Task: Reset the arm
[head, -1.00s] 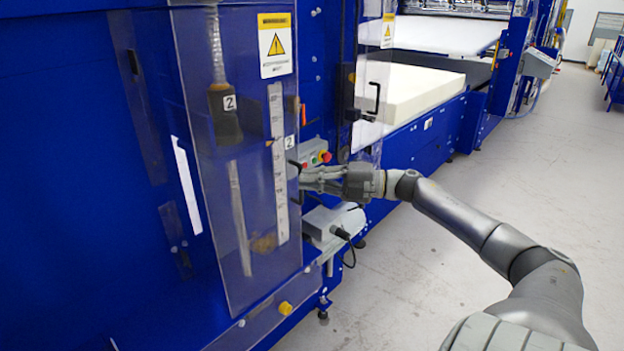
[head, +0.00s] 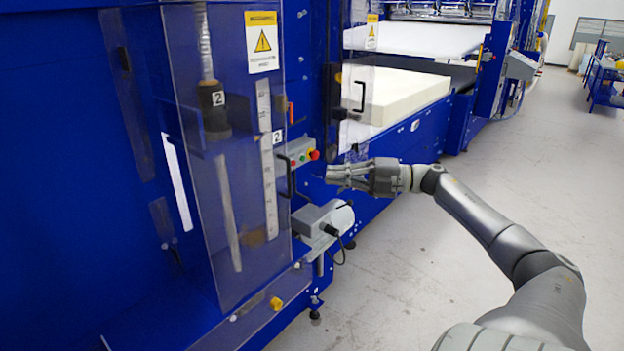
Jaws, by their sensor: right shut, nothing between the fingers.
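My right arm comes in from the lower right. Its gripper (head: 345,175) is shut and empty, with its fingers pointing left. It hangs in front of the blue machine, right of the small control box (head: 297,152) with coloured buttons and above the grey motor unit (head: 325,217). A gap shows between the fingertips and the black door handle (head: 284,176). My left gripper is not in view.
A clear guard door (head: 222,230) with a warning sign and a ruler strip covers the machine's front at left. A white foam block (head: 400,95) lies on the machine bed behind my gripper. The grey floor (head: 400,290) at right is open.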

